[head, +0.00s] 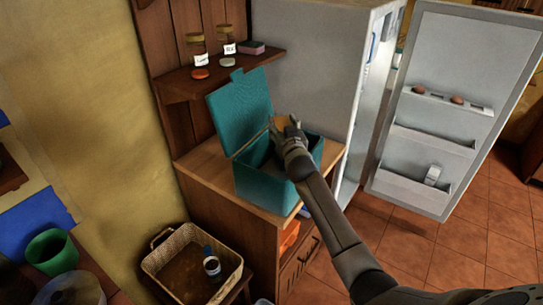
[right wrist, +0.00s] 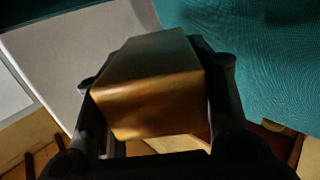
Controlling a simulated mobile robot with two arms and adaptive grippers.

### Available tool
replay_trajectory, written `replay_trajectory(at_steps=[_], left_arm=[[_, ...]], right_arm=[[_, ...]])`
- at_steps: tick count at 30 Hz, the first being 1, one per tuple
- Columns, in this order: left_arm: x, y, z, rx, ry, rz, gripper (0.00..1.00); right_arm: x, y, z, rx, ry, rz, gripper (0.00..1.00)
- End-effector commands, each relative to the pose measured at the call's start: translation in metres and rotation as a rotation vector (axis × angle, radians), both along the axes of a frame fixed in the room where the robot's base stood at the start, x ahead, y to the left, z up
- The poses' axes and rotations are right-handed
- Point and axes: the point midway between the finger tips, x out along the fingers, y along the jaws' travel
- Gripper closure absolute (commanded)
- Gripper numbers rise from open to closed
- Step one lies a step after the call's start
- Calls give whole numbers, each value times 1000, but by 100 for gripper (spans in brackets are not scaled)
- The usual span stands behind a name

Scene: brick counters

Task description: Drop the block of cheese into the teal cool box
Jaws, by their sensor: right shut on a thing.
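The teal cool box (head: 264,187) stands on a wooden counter with its lid (head: 240,108) raised and leaning back to the left. My right gripper (head: 287,136) is over the box's opening, in front of its back right side. It is shut on the block of cheese (right wrist: 150,85), an orange-brown block that fills the right wrist view between the fingers. In the head view only a bit of the cheese (head: 278,122) shows past the gripper. The teal of the cool box also shows in the right wrist view (right wrist: 250,60). My left gripper is not in view.
A fridge (head: 305,65) stands right behind the box, its door (head: 440,110) wide open to the right. A shelf (head: 190,88) with two jars (head: 197,55) hangs behind the lid. A wicker basket (head: 167,284) with a bottle (head: 212,266) sits low in front. The counter's front edge is narrow.

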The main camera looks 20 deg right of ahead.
Motion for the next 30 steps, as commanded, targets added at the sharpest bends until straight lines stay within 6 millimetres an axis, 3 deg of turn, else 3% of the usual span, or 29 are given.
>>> replay_trajectory(at_steps=[3,7,8,13,20,23,30], left_arm=[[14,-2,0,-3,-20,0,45],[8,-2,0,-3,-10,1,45],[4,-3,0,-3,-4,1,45],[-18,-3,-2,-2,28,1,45],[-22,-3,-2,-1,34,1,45],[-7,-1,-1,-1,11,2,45],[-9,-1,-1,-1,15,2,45]], right_arm=[[0,0,1,-1,-3,1,82],[0,0,1,-1,-3,1,82],[0,0,1,-1,-3,1,47],[0,0,1,-1,-2,0,26],[0,0,0,0,-1,0,26],[0,0,0,-1,1,0,26],[0,0,34,-2,-6,1,26]])
